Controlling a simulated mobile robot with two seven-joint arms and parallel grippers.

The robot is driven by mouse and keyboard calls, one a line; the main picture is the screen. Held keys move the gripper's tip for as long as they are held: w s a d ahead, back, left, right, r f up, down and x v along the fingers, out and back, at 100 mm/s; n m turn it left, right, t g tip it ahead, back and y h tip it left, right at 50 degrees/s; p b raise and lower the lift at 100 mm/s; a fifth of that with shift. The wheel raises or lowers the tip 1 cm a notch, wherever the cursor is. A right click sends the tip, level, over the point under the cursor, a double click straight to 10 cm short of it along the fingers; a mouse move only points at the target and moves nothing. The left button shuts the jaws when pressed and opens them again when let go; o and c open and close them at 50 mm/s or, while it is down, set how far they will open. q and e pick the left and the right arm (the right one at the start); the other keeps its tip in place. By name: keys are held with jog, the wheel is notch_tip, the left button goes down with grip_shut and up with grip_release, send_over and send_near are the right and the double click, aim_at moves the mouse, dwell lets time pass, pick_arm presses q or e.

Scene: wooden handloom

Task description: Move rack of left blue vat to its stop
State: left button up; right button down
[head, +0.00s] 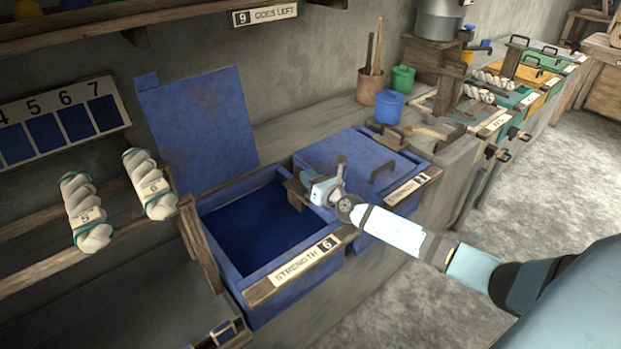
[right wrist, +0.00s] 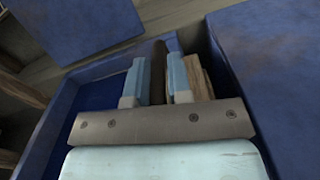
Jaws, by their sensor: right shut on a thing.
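The left blue vat (head: 252,284) is open, its lid (head: 198,120) raised against the wall. Its front label reads "STRENGTH 6", and the inside is dark blue. My right gripper (head: 312,187) is at the vat's right side, near the neighbouring closed vat. In the right wrist view its two pale blue fingers (right wrist: 159,75) are shut on a dark brown upright bar (right wrist: 158,72), which seems to be part of the rack. A brown wooden piece (head: 296,194) shows beside the gripper in the head view. Most of the rack is hidden. My left gripper is out of view.
The right blue vat (head: 345,155) has its lid down, with a dark handle (head: 381,171). Two pale yarn skeins (head: 150,184) hang on wooden rails at left. A blue pot (head: 389,106) and a green pot (head: 403,78) stand behind. Floor at right is clear.

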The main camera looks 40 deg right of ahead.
jog(key=shift+s+a+f, duration=0.15)
jog(key=shift+a+f, duration=0.15)
jog(key=shift+f, duration=0.15)
jog(key=c, duration=1.1)
grip_release()
jog(key=shift+r, duration=0.15)
jog(key=shift+d, duration=0.1)
jog(key=shift+s+d, duration=0.1)
jog(key=shift+s, duration=0.25)
jog(key=s, duration=1.3)
jog(key=shift+d, duration=0.4)
